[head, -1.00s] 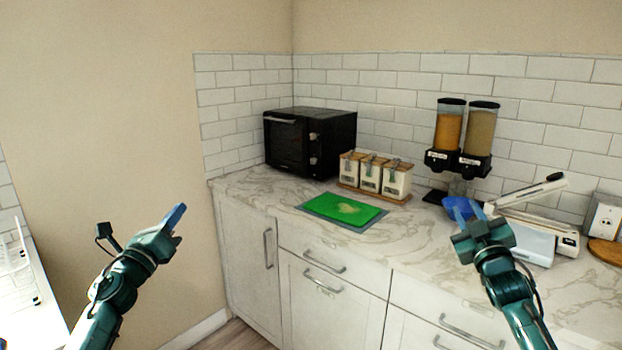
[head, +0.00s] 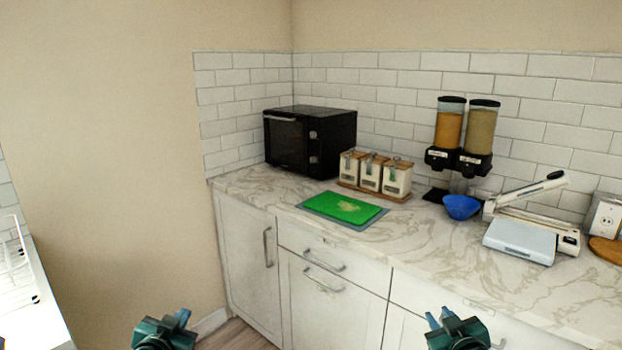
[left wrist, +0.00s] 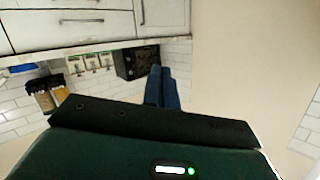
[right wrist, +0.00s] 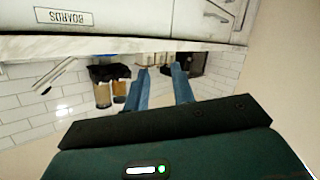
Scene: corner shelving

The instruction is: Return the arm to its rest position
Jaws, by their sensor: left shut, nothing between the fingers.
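My left gripper (head: 182,316) is low in the head view, in front of the wall and the cabinet's left end. In the left wrist view its blue fingers (left wrist: 160,73) lie together, shut with nothing between them. My right gripper (head: 440,316) is low in the head view, right of centre, in front of the lower cabinets. In the right wrist view its two blue fingers (right wrist: 160,72) stand apart, open and empty. Both grippers are clear of the counter (head: 440,235). Most of both arms is below the head view.
On the counter are a black microwave (head: 310,140), a green cutting board (head: 342,208), several canisters on a tray, two food dispensers (head: 463,130), a blue bowl (head: 461,207) and a white device with a raised lever (head: 525,235). A white rack (head: 18,270) is at far left.

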